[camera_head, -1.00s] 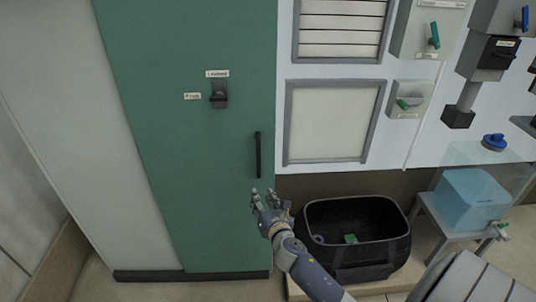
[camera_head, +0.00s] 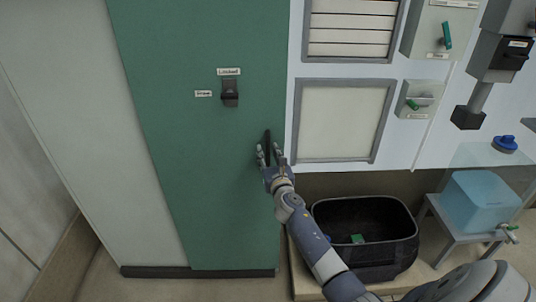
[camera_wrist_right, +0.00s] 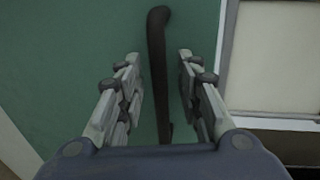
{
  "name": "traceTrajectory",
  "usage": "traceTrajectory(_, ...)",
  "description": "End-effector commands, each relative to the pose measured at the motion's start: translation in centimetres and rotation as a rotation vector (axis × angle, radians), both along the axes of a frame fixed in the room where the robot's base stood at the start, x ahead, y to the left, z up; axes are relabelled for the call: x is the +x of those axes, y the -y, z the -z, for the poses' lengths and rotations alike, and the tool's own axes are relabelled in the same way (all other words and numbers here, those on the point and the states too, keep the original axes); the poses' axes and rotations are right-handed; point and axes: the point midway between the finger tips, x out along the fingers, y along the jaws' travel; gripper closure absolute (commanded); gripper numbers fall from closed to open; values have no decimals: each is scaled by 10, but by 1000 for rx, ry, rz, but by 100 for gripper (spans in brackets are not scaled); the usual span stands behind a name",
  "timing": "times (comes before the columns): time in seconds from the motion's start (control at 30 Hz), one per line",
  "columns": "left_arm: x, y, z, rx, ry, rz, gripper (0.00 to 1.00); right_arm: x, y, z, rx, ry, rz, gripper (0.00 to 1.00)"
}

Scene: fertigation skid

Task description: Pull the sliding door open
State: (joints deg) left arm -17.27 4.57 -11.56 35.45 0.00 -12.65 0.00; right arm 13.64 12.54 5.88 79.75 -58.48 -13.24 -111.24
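The green sliding door (camera_head: 200,190) fills the centre left of the head view and stands flat in front of me. Its black vertical handle (camera_head: 267,143) is near the door's right edge; it also shows in the right wrist view (camera_wrist_right: 158,60). My right gripper (camera_head: 268,153) is at the handle's lower part. In the right wrist view its two fingers (camera_wrist_right: 155,75) are spread on either side of the handle, with a gap on both sides. A dark latch (camera_head: 229,93) with small labels sits higher on the door. My left gripper is not in view.
A framed panel (camera_head: 342,120) and switch boxes are on the white wall right of the door.

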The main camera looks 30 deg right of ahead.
Motion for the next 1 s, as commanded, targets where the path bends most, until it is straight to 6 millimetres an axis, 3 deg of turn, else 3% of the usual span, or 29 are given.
traceTrajectory(0.43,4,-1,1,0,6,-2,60,8,3,0,0,-1,0,67)
traceTrajectory(0.57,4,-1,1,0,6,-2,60,8,3,0,1,-1,0,96)
traceTrajectory(0.6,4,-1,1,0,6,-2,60,8,3,0,1,-1,0,100)
traceTrajectory(1.0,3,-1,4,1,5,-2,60,13,-7,1,1,0,-4,100)
